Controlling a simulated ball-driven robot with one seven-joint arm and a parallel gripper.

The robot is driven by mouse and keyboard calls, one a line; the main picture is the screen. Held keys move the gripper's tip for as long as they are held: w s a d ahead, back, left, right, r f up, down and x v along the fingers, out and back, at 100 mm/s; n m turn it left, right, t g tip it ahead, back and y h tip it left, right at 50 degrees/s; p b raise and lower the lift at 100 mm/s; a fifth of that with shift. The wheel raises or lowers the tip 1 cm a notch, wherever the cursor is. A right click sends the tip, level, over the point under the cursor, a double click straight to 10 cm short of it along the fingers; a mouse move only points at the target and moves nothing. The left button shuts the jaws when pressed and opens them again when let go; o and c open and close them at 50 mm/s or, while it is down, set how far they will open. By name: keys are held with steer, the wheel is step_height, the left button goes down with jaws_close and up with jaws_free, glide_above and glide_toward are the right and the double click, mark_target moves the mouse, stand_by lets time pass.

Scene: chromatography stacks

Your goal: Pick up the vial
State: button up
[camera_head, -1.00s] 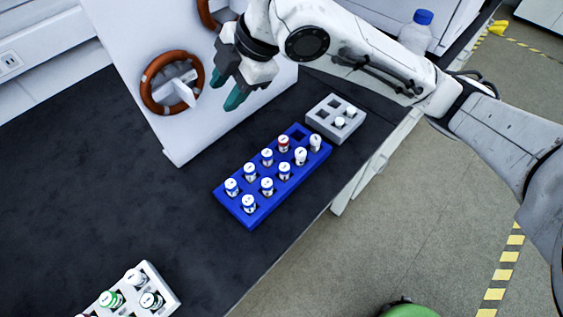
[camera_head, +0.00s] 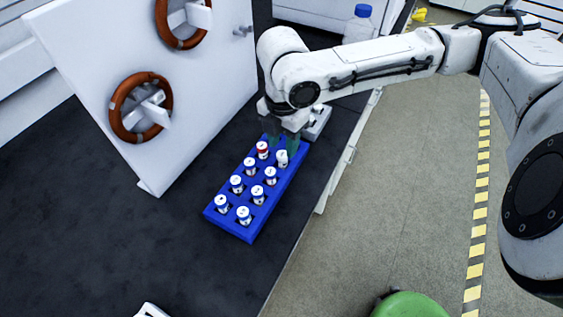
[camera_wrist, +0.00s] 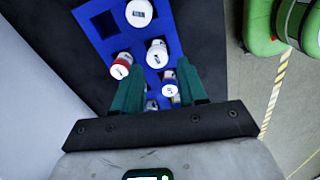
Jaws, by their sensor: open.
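The blue rack (camera_head: 228,231) holds several small white vials and stands on the dark bench. At its far end is a red-capped vial (camera_head: 262,149), beside a white-capped vial (camera_head: 282,157); they also show in the wrist view as the red-capped vial (camera_wrist: 121,66) and the white-capped vial (camera_wrist: 157,54). My gripper (camera_head: 284,140) is low over the rack's far end, fingers down. In the wrist view its green fingers (camera_wrist: 158,76) are apart, with the white-capped vial just beyond the gap. Another white-capped vial (camera_wrist: 139,13) is farther up that view. The arm hides the far corner in the head view.
A white panel with orange rings (camera_head: 140,107) rises on the left. A blue-capped bottle (camera_head: 360,25) stands at the back.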

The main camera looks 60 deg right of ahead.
mark_target(282, 154)
steer(key=shift+w+d+f, duration=0.1)
steer(key=shift+w+f, duration=0.05)
steer(key=shift+f, duration=2.55)
steer(key=shift+c, duration=0.3)
jaws_close()
